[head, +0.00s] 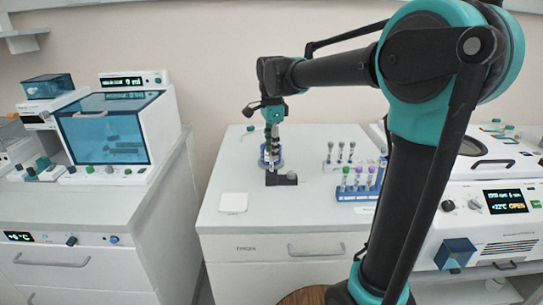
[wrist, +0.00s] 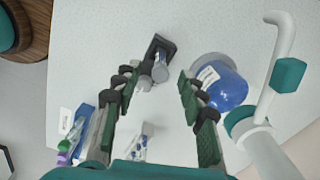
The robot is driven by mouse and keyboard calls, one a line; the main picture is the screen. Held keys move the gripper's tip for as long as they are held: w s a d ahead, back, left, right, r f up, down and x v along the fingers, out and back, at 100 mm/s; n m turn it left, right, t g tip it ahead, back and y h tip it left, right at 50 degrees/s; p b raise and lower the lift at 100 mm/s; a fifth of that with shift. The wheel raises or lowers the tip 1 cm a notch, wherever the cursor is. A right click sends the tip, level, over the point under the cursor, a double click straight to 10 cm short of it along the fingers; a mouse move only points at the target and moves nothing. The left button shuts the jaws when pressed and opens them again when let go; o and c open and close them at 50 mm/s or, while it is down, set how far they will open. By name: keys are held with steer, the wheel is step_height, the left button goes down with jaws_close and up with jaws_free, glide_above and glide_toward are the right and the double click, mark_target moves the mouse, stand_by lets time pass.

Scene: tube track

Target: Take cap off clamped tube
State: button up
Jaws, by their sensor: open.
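A dark clamp (wrist: 157,47) stands on the white bench. It holds a pale tube (wrist: 159,69) with a greyish end toward the wrist camera; whether that end is the cap is too small to tell. In the head view the clamp (head: 284,179) is low, below my gripper (head: 271,148). In the wrist view my gripper (wrist: 157,80) is open, with its green-padded fingers apart. The clamped tube appears between the fingertips, and nothing is held. The gripper partly hides the tube in the head view.
A blue-liquid bottle (wrist: 228,88) stands close beside the right finger. A rack of several capped tubes (head: 357,190) is to the right on the bench, with more tubes (head: 340,152) behind. A white pad (head: 233,203) lies front left.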

steer(key=c, duration=0.8)
steer(key=shift+r, duration=0.45)
steer(key=shift+c, duration=0.8)
step_height(320, 180, up, 22)
